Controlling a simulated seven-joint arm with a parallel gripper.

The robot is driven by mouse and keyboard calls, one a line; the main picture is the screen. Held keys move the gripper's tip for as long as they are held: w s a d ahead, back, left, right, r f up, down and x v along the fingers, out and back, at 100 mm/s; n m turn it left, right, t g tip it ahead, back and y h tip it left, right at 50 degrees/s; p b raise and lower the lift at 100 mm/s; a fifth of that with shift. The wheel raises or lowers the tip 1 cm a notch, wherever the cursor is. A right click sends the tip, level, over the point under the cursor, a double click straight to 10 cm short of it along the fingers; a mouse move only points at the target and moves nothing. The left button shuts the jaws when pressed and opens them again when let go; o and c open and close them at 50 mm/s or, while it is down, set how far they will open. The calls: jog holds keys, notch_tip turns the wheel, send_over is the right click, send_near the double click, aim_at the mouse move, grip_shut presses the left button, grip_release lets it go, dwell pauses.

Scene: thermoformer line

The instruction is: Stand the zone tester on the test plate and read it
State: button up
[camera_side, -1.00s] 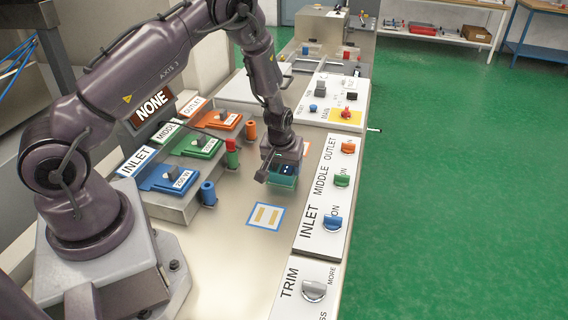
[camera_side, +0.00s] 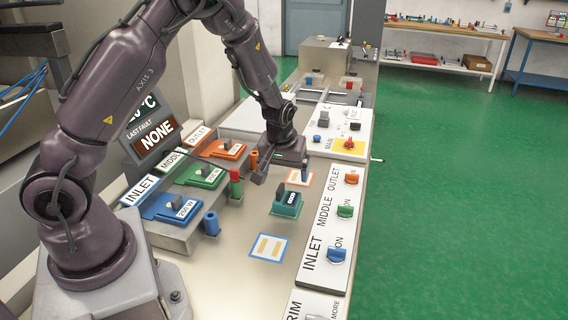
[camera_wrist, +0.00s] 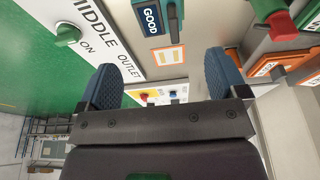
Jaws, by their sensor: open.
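The zone tester (camera_side: 287,204) is a small green block with a dark display. It stands on the bench between the blue-bordered test plate (camera_side: 268,247) and the orange-bordered test plate (camera_side: 300,178). What lies under it is hidden. In the wrist view the tester's display (camera_wrist: 152,18) reads GOOD, at the top edge of the picture. My gripper (camera_side: 282,172) is open and empty, behind the tester and apart from it. Its two blue pads show spread in the wrist view (camera_wrist: 163,80), with nothing between them.
Left are blue, green and orange units (camera_side: 200,176) on a raised step. A red-topped green post (camera_side: 235,182) and a blue post (camera_side: 211,223) stand before them. On the right is the switch panel (camera_side: 330,232) with INLET, MIDDLE and OUTLET knobs. A display (camera_side: 157,134) reads NONE.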

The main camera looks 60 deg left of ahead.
jog(key=s+d+r+m+t+h, duration=0.15)
jog(key=s+d+r, duration=0.25)
jog(key=r, duration=0.4)
jog(key=s+d+r+m+h, duration=0.1)
jog(key=s+d+r+m, duration=0.3)
jog(key=r, duration=0.5)
jog(key=s+d+r+m+t, duration=0.1)
jog(key=s+d+r, duration=0.1)
jog(key=s, duration=0.4)
jog(key=s+d+r+m+t, duration=0.1)
jog(key=s+d+r+m, duration=0.1)
jog(key=s+r, duration=0.2)
jog(key=shift+s+r, duration=0.35)
jog(key=shift+s, duration=0.75)
